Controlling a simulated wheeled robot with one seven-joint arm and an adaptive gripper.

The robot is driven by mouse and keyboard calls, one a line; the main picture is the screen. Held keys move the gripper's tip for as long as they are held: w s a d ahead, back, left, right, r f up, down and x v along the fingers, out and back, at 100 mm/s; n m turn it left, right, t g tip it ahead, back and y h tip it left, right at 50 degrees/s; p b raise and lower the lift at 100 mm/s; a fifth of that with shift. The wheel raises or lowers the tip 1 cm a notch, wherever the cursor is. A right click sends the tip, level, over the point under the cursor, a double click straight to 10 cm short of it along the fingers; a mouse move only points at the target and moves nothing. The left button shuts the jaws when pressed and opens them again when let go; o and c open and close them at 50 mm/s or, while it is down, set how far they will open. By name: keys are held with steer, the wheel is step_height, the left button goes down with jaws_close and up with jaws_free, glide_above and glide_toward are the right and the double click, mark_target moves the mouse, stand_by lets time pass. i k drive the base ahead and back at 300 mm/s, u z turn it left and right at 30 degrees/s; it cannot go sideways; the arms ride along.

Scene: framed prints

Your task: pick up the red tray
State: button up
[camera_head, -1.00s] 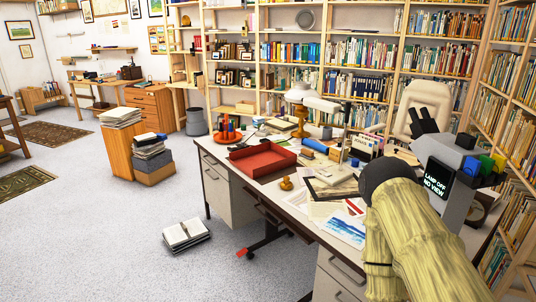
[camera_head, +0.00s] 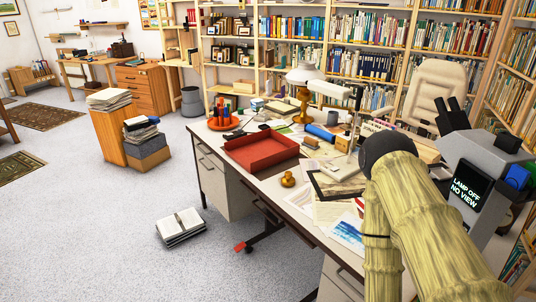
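The red tray (camera_head: 261,163) is a shallow, open rectangular box. It lies flat on the left part of the white-topped desk (camera_head: 226,146), near the desk's front edge, and looks empty. My arm, with a straw-coloured bamboo-like surface and a dark rounded joint, fills the lower right and covers part of the desk. My gripper is outside the picture, and nothing touches the tray.
Near the tray are a red pen holder (camera_head: 222,122), a small brass object (camera_head: 287,180) and a white lamp (camera_head: 305,76). A grey microscope (camera_head: 482,170) stands right of my arm. Books (camera_head: 181,228) lie on the floor before the desk.

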mark_target(256, 152)
steer(key=u, duration=0.35)
steer(key=i, duration=1.4)
steer(key=z, duration=0.05)
